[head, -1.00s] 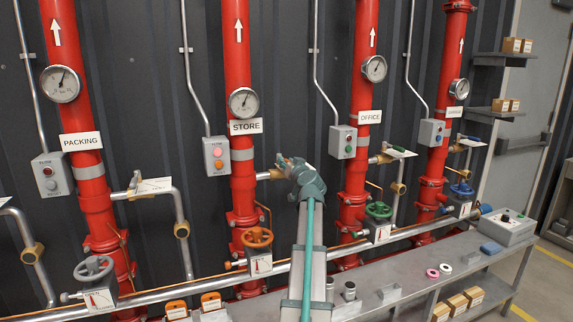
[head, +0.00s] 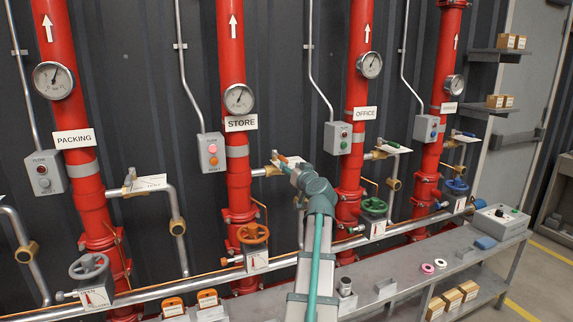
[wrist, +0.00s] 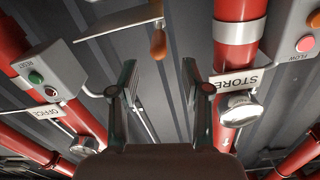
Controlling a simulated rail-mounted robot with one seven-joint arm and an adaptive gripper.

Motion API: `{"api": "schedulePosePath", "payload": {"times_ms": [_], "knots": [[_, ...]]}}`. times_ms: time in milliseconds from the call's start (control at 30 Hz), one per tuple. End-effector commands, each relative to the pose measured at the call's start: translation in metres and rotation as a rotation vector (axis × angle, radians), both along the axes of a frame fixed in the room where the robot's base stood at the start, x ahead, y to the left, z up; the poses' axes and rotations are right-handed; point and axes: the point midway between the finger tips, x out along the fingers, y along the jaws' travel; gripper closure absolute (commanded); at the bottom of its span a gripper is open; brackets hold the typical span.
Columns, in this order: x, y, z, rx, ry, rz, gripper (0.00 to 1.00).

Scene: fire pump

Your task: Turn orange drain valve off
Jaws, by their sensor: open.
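The orange-handled drain valve sits on the side branch of the STORE riser. In the wrist view its orange handle (wrist: 158,44) is at the top centre, beside a white sign plate (wrist: 117,22). In the head view its branch pipe (head: 262,172) shows, while my arm's end partly hides the valve. My gripper (wrist: 158,88) is open and empty; its two fingers are spread below the orange handle in the wrist picture, apart from it. The orange handwheel (head: 253,233) is a separate control lower on the STORE riser. The exact lever angle is hard to tell.
The STORE riser (head: 236,130) stands left of my arm, with a grey button box (head: 212,152). The OFFICE riser (head: 353,140) stands to the right. A grey bench (head: 400,285) holds small items below. A thin conduit runs down the wall between the risers.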

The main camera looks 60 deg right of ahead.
Motion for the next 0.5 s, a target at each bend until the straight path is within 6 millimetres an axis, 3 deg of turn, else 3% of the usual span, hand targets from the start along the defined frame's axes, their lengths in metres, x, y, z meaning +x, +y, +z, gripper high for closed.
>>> {"api": "schedulePosePath", "payload": {"times_ms": [200, 500], "knots": [[-0.019, 0.016, 0.0, 0.001, -0.001, 0.0, 0.53], [-0.022, 0.017, 0.0, 0.001, -0.001, 0.0, 0.53]]}}
